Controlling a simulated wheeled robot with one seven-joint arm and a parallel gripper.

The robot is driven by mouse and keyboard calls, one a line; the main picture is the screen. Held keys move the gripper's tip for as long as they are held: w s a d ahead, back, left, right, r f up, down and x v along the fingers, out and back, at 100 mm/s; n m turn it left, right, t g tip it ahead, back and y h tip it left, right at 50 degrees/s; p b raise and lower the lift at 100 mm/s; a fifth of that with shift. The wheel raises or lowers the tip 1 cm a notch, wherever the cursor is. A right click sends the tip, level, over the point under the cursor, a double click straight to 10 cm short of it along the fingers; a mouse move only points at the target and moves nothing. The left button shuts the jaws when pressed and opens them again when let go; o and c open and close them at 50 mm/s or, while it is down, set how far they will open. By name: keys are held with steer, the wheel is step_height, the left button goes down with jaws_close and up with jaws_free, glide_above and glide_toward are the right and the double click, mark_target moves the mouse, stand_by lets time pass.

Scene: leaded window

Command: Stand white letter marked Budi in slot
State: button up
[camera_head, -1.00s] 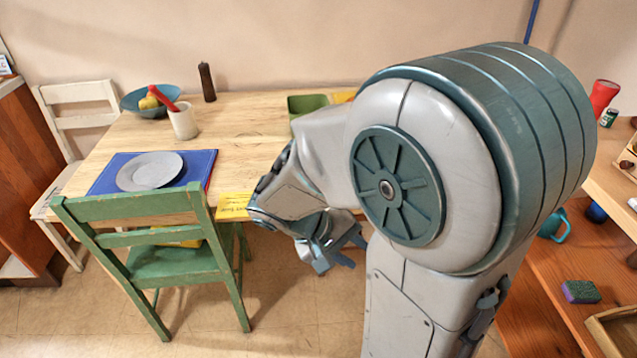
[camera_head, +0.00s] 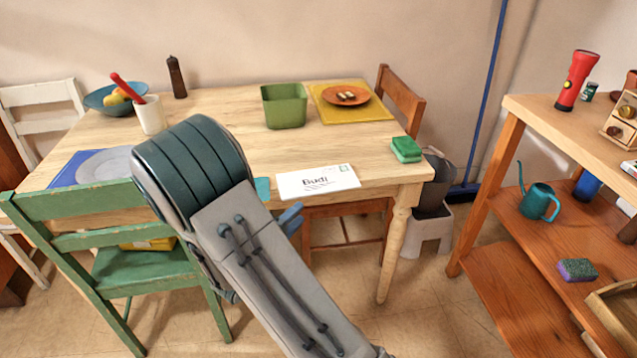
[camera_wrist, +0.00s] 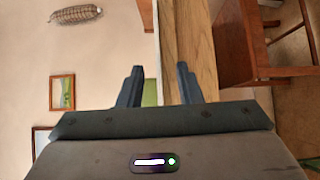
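The white letter marked Budi (camera_head: 318,181) lies flat at the front edge of the wooden table, its writing facing up. My gripper shows only in part in the head view, as a blue finger (camera_head: 290,217) just below and left of the letter; my arm hides the rest. In the wrist view my gripper (camera_wrist: 160,85) has its two fingers apart, with the table's edge (camera_wrist: 195,45) ahead of them. I see nothing held between them. I cannot make out the letter in the wrist view, nor identify the slot in either view.
A green chair (camera_head: 100,220) is at the front left. A brown chair (camera_head: 400,100) is at the right end. Shelves (camera_head: 535,185) stand further right.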

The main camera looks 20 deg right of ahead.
mark_target(316, 194)
steer(key=x, duration=0.9)
steer(key=shift+w+d+r, duration=0.15)
steer(key=shift+r, duration=0.05)
jaws_close()
